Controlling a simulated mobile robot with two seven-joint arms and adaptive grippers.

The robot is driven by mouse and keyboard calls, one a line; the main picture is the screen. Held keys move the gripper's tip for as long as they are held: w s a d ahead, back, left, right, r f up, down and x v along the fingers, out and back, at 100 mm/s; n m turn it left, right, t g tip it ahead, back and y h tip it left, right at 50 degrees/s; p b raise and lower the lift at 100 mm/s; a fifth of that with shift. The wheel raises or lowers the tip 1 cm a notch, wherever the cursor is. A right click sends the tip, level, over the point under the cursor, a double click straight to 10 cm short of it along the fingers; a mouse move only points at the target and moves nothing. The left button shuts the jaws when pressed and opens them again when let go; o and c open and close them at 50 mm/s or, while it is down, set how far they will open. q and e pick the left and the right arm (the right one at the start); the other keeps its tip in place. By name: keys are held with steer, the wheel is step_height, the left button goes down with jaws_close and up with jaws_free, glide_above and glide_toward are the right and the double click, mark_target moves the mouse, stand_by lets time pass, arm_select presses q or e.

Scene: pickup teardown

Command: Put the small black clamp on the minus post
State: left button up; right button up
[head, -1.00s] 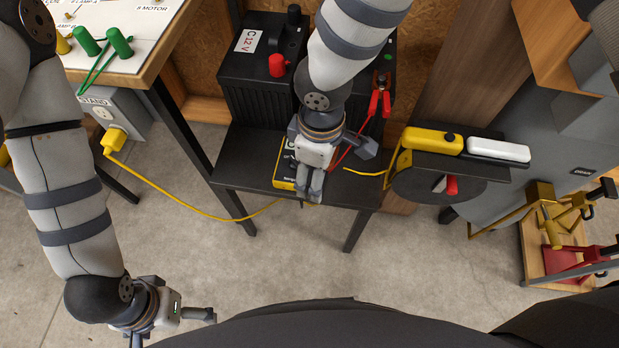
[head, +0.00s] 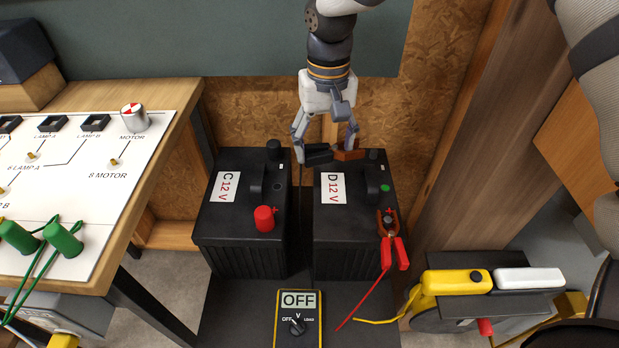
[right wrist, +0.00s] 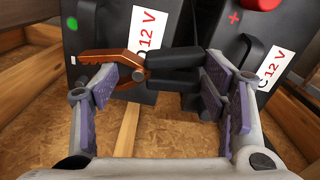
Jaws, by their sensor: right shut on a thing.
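The small black clamp (head: 318,155) has black handles and copper-coloured jaws. My right gripper (head: 325,140) is shut on it at the back edge of the two batteries. In the right wrist view the clamp (right wrist: 172,68) lies crosswise between the spread fingers of the gripper (right wrist: 160,85). Its jaws point towards battery D. In the head view they point right, towards the black minus post (head: 373,155) at the back of battery D (head: 350,240), and appear just short of it. Whether they touch it is unclear. My left gripper is not in view.
A red clamp (head: 390,245) sits on battery D's plus post. Battery C (head: 240,245) stands to the left, with a red-capped post (head: 264,219). A tester reading OFF (head: 298,325) lies in front. A plywood wall (head: 430,110) rises behind.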

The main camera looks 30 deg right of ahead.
steer(key=w+d+f+m+b, duration=0.1)
steer(key=w+d, duration=0.2)
steer(key=d, duration=0.2)
steer(key=w+d+f+m, duration=0.1)
steer(key=w+d+m, duration=0.1)
steer(key=d, duration=0.3)
steer(key=shift+d+f+b, duration=0.15)
steer(key=shift+f+b, duration=0.85)
steer(key=shift+f, duration=1.3)
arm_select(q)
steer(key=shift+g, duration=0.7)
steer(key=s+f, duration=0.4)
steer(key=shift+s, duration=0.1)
arm_select(e)
steer(key=shift+r, duration=0.1)
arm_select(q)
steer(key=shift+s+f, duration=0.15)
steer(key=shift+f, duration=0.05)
arm_select(e)
steer(key=shift+f, duration=0.7)
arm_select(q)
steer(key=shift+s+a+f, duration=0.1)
arm_select(e)
steer(key=shift+s+f, duration=0.1)
steer(key=shift+f, duration=0.25)
